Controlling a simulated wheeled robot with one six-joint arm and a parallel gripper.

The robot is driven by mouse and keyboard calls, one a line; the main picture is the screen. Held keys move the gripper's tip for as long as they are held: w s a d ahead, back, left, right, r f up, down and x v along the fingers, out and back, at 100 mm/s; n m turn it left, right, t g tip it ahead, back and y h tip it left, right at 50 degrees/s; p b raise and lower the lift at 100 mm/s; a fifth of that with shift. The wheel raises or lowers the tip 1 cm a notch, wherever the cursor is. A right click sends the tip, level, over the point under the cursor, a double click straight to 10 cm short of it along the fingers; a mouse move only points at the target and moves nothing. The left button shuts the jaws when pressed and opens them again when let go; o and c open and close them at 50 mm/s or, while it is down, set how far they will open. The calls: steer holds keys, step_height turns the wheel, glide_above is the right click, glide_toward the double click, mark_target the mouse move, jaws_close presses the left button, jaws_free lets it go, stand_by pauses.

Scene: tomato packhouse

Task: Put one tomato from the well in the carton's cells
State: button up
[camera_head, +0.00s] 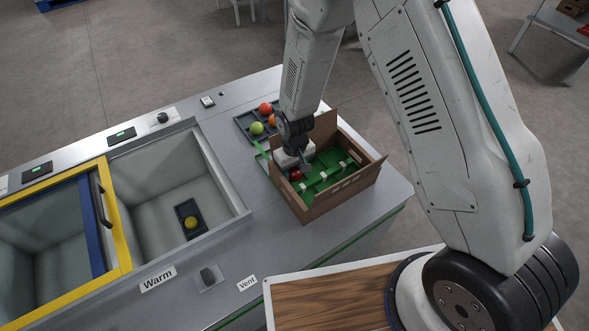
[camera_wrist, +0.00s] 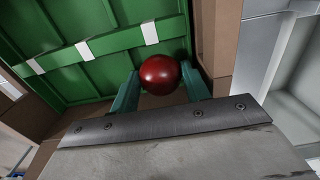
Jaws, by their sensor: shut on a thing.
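My gripper (camera_head: 301,169) reaches down inside the near-left part of the open brown carton (camera_head: 343,192). It is shut on a red tomato (camera_head: 296,174), which sits between the two teal fingertips in the wrist view (camera_wrist: 160,74). The carton has a green insert (camera_head: 325,166) with thin dividers and white tabs. The tomato is close to a carton wall; I cannot tell whether it touches the cell floor.
A dark tray (camera_head: 243,122) with several red, orange and yellow-green tomatoes stands behind the carton, partly hidden by my arm. A yellow-framed lid (camera_head: 117,215) with a handle lies over the left well. The carton's flaps stand up around it.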

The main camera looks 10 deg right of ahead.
stand_by(0.3)
steer(key=o, duration=0.8)
steer(key=c, duration=0.3)
steer(key=shift+r, duration=0.15)
steer(key=shift+r, duration=2.9)
